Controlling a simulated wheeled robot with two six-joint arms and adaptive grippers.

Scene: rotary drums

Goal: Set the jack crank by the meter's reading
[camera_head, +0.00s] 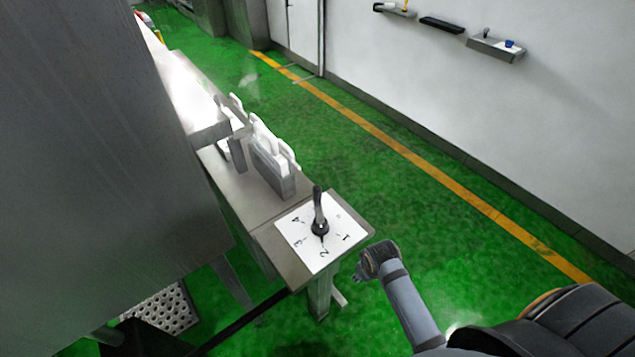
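The jack crank (319,215) is a dark lever with a round black hub, standing up from a white dial plate (292,231). The plate carries the numbers 1, 2, 3 and 4 around the hub. The handle leans up and away from the hub; a small dark mark at the hub's near side lies towards the 2. My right arm comes in from the lower right, and its gripper (361,272) is beside the table corner, apart from the crank. Its fingers are too small to judge. My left gripper is not in view. I cannot make out a meter.
The dial sits at the end of a narrow grey table (240,190) with grey and white racks (270,160) on it. A large grey metal body (90,170) fills the left. Shelves (496,48) hang on the right wall. The green floor right of the table is clear.

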